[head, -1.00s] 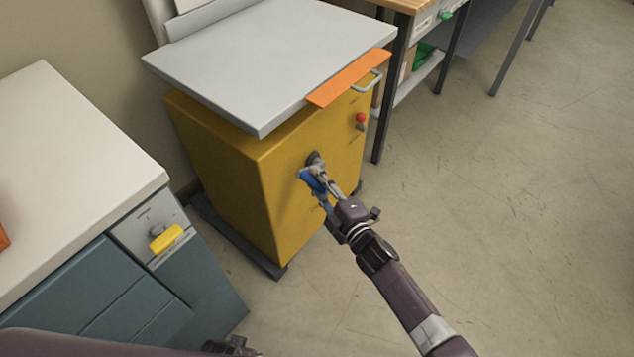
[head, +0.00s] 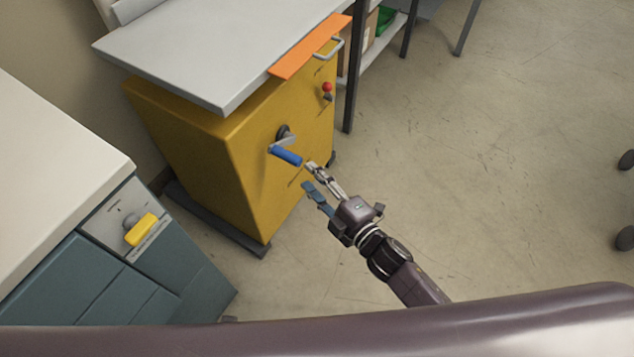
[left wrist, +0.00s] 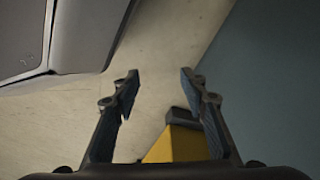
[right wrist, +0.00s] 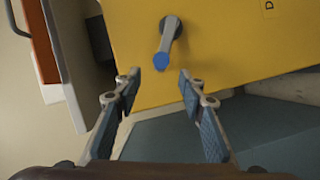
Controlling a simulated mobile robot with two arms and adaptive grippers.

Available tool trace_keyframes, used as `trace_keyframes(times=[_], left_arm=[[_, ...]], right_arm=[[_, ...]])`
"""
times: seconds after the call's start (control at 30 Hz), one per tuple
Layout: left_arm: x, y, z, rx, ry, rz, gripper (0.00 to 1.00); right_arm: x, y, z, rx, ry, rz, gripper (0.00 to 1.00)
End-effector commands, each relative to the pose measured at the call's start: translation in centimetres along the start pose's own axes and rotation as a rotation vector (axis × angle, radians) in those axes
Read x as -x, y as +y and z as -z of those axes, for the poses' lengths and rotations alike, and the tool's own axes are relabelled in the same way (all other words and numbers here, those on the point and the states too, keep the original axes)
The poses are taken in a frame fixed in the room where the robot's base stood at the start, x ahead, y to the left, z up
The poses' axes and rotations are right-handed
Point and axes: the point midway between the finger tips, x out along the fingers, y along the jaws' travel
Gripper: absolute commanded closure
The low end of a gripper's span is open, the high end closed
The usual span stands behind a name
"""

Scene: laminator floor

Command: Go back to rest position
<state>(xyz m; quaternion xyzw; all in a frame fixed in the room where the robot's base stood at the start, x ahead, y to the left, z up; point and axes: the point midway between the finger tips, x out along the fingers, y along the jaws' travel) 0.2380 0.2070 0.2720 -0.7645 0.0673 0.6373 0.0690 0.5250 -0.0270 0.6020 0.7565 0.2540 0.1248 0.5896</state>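My right gripper (head: 318,177) is open and empty, a little to the right of and below the blue crank handle (head: 287,156) on the front of the yellow cabinet (head: 215,150). In the right wrist view the blue handle end (right wrist: 162,62) lies ahead of the open fingers (right wrist: 160,85), apart from them. My left gripper does not show in the head view. In the left wrist view its fingers (left wrist: 160,85) are apart with nothing between them, with floor and a yellow corner (left wrist: 178,145) beyond.
A grey tabletop (head: 200,50) with an orange strip (head: 310,47) tops the yellow cabinet. A red button (head: 327,87) sits on its front. A teal cabinet (head: 190,255) with a yellow knob (head: 140,229) stands at left. The floor (head: 470,150) at right is mostly clear.

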Motion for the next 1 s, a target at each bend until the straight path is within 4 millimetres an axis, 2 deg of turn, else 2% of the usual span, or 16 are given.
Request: trace_keyframes(times=[0.1,0.2,0.77,0.87,1.0], left_arm=[[0.0,0.0,0.0,0.0,0.0,0.0,0.6],[0.0,0.0,0.0,0.0,0.0,0.0,0.6],[0.1,0.0,0.0,0.0,0.0,0.0,0.6],[0.8,-0.1,0.8,0.001,0.006,0.001,0.6],[3.9,-0.2,3.3,0.005,0.027,0.003,0.6]], right_arm=[[1.3,0.0,0.0,0.001,-0.001,0.0,0.63],[1.6,0.1,0.0,0.001,0.0,-0.001,0.63],[1.7,0.1,-0.1,-0.003,-0.003,-0.001,0.63],[1.9,0.4,-0.8,-0.044,-0.046,0.007,0.63],[3.4,0.9,-3.8,-0.221,-0.216,0.043,0.63]])
